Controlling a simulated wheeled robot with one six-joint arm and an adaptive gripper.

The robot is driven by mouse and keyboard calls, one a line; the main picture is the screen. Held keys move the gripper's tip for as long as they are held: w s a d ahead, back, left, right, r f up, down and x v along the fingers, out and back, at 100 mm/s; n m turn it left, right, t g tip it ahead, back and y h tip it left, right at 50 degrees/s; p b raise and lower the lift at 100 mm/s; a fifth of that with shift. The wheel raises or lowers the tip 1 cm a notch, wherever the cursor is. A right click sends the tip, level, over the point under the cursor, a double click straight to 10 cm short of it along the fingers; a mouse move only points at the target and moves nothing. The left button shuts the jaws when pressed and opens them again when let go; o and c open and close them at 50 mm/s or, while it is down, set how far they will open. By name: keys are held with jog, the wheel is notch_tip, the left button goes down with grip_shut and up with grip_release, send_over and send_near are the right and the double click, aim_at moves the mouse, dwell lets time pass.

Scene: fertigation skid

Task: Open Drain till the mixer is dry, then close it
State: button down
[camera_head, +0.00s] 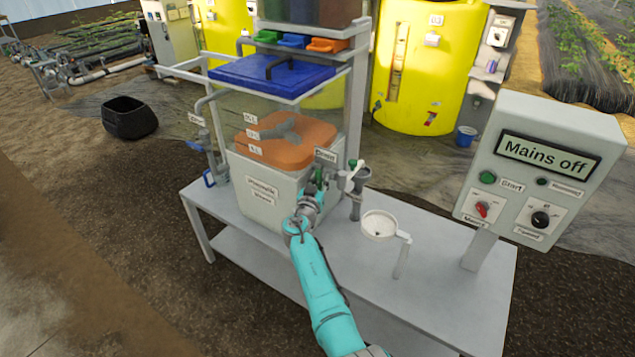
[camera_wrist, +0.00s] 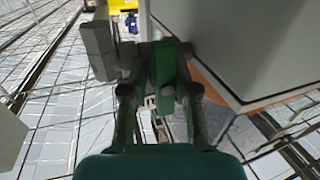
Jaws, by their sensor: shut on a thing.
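The mixer (camera_head: 265,200) is a square tank with a whitish lower part, clear upper walls and a blue lid (camera_head: 272,72). Orange-brown content (camera_head: 290,150) shows inside it, with level labels on the wall. A small label, seemingly "Drain" (camera_head: 326,156), stands at the tank's right front corner. My gripper (camera_head: 314,192) is at that corner, below the label. In the wrist view my gripper (camera_wrist: 160,95) is shut on a green handle (camera_wrist: 164,68), the drain valve's. The tank wall (camera_wrist: 225,45) is close at its right. The valve body is mostly hidden.
A grey funnel-like fitting (camera_head: 358,185) and a white round cup (camera_head: 379,224) on a stand are right of my gripper. A control box (camera_head: 540,170) reading "Mains off" stands at the bench's right end. The bench top (camera_head: 440,290) is clear in front.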

jog(key=n, duration=0.1)
jog(key=a+n+g, duration=0.1)
jog(key=n, duration=0.1)
jog(key=shift+r, duration=0.1)
jog(key=n+g, duration=0.1)
jog(key=n, duration=0.2)
jog(key=shift+n, duration=0.3)
jog(key=n, duration=0.2)
jog(key=n+g+h, duration=0.1)
jog(key=n, duration=0.1)
jog(key=shift+g+h, duration=0.3)
jog(key=shift+s+f+n+g+h, duration=0.15)
jog(key=shift+n+h, duration=0.1)
jog(key=shift+n, duration=0.35)
jog(key=shift+f+n+g+h, duration=0.15)
jog(key=shift+n+h, duration=0.1)
jog(key=shift+n, duration=0.35)
jog(key=c, duration=1)
grip_release()
jog(key=shift+f, duration=0.1)
jog(key=shift+o, duration=0.2)
jog(key=shift+d+r, duration=0.15)
jog(key=shift+r, duration=0.05)
jog(key=s+a, duration=0.3)
jog(key=s, duration=0.3)
jog(key=shift+r, duration=0.1)
